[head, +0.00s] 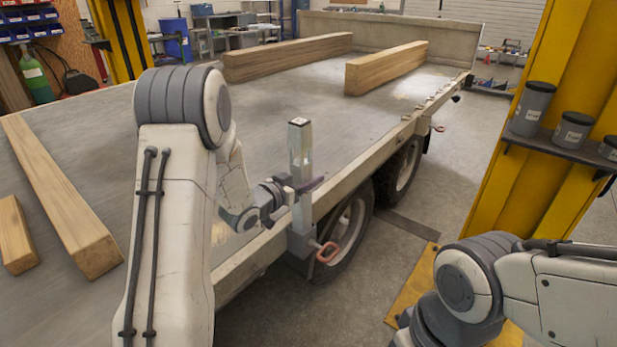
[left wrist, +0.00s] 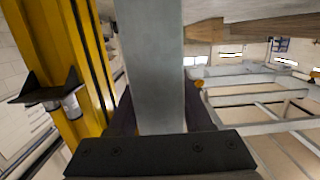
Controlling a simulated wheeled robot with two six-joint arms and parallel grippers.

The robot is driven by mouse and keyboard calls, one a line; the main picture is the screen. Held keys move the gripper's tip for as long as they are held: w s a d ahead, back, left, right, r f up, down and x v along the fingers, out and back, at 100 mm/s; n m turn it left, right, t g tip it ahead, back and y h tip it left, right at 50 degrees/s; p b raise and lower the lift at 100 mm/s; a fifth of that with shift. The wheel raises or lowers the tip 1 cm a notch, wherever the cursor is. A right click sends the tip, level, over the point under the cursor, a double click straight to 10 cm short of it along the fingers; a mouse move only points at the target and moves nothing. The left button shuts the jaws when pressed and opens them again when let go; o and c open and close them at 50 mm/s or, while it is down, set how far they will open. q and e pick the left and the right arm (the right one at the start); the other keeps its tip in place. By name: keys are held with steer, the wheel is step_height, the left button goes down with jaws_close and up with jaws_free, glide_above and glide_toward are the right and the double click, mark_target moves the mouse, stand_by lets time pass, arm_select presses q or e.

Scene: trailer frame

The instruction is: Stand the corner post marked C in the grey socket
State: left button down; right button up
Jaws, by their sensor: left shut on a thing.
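A grey square corner post (head: 301,150) stands upright at the near side edge of the trailer bed. A small pale label is on its top, too small to read. My left gripper (head: 291,190) is shut on the post around its middle. In the left wrist view the post (left wrist: 157,70) runs between the two dark fingers (left wrist: 160,118). The grey socket (head: 301,243) is on the trailer's side rail, directly below the post. The post's lower end meets the socket's top; I cannot tell how deep it sits. My right gripper is out of view.
An orange-red handle (head: 327,252) sticks out beside the socket. Wooden beams (head: 68,205) lie on the trailer bed (head: 270,110). A yellow pillar (head: 545,130) with a shelf of grey tins (head: 531,108) stands at the right. A wheel (head: 348,235) is below the rail.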

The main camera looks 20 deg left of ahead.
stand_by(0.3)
arm_select(q)
steer(key=shift+c, duration=1.2)
jaws_free()
steer(key=shift+s, duration=0.1)
